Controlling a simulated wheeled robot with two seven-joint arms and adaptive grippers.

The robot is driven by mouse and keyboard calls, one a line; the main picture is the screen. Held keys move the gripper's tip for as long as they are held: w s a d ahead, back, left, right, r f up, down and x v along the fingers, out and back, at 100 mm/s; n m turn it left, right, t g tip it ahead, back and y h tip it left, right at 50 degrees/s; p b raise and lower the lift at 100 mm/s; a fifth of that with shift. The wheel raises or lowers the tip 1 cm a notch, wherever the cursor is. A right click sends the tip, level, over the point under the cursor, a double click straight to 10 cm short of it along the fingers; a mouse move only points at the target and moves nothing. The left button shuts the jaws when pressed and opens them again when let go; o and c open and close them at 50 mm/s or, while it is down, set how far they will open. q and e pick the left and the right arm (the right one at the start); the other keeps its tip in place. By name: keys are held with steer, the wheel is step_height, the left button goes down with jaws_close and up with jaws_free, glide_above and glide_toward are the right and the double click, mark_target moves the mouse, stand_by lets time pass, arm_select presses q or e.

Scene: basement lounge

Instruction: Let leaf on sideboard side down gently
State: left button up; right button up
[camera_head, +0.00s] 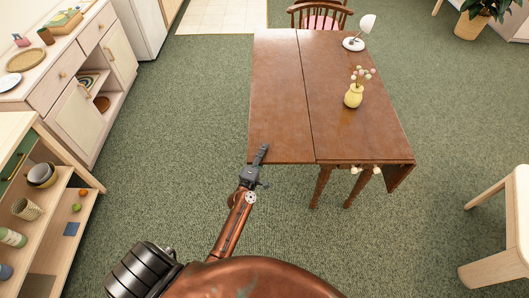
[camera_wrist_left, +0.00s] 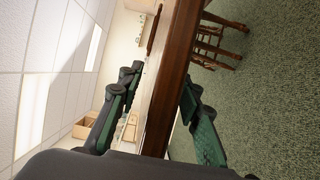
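The brown wooden drop-leaf table (camera_head: 335,130) stands ahead. Its left leaf (camera_head: 280,100), on the sideboard side, is up and level with the middle top, a seam between them. My left gripper (camera_head: 262,165) is at the near edge of this leaf, close to its outer corner. In the left wrist view, the leaf's edge (camera_wrist_left: 172,85) runs between the two spread fingers of my left gripper (camera_wrist_left: 160,110). A gap shows beside one finger; the other is close to the wood, and contact is unclear. My right gripper is not in view.
The table's right leaf (camera_head: 401,176) hangs down. A yellow vase (camera_head: 353,96) with flowers and a white lamp (camera_head: 354,43) stand on the top. A chair (camera_head: 320,14) is behind.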

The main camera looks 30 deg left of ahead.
arm_select(q)
steer(key=shift+w, duration=0.2)
steer(key=shift+c, duration=0.3)
jaws_close()
stand_by(0.3)
